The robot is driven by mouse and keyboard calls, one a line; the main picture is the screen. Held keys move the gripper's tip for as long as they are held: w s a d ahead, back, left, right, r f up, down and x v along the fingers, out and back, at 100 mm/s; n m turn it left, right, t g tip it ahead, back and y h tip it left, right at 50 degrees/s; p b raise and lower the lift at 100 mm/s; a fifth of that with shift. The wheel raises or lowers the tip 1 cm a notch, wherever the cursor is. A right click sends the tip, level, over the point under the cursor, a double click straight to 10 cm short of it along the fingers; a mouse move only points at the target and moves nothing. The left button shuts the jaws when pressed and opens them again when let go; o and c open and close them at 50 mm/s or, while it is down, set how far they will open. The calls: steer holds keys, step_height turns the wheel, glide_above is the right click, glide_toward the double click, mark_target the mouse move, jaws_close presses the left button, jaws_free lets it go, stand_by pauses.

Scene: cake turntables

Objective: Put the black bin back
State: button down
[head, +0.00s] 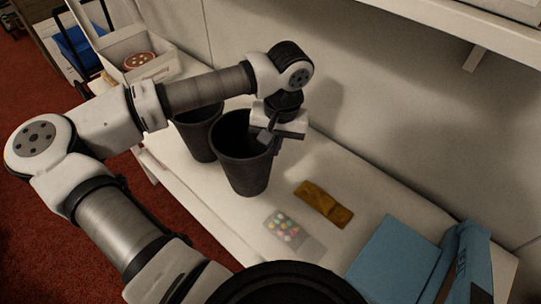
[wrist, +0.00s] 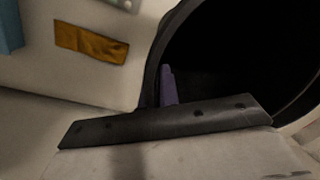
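Two black bins stand upright side by side on the white table in the head view. The nearer, right-hand bin (head: 243,172) is open at the top. The other bin (head: 199,143) is behind and left of it, partly hidden by my arm. My gripper (head: 270,139) is at the right rim of the nearer bin, with its fingers seeming to straddle the wall. In the wrist view the dark bin mouth (wrist: 235,60) fills the upper right, and a small purple piece (wrist: 168,85) shows against it. Whether the fingers press on the rim is unclear.
A brown packet (head: 323,204) and a clear pack of coloured dots (head: 287,230) lie in front of the bins. A blue box (head: 400,262) is at the lower right. A white box (head: 137,55) stands at the back left. A wall and shelf bound the far side.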

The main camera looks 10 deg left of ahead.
step_height(320, 180, down, 4)
steer(key=shift+f+p, duration=0.1)
steer(key=shift+p, duration=0.4)
steer(key=shift+w+f+b, duration=0.1)
steer(key=shift+f+b, duration=0.1)
steer(key=shift+b, duration=0.1)
steer(key=c, duration=2.1)
jaws_free()
steer(key=o, duration=0.4)
steer(key=r+b, duration=0.1)
steer(key=r, duration=0.3)
steer(key=d+r+b, duration=0.1)
steer(key=r, duration=0.3)
steer(key=r+b, duration=0.1)
steer(key=r, duration=0.3)
steer(key=shift+d+r, duration=0.15)
steer(key=shift+r, duration=0.05)
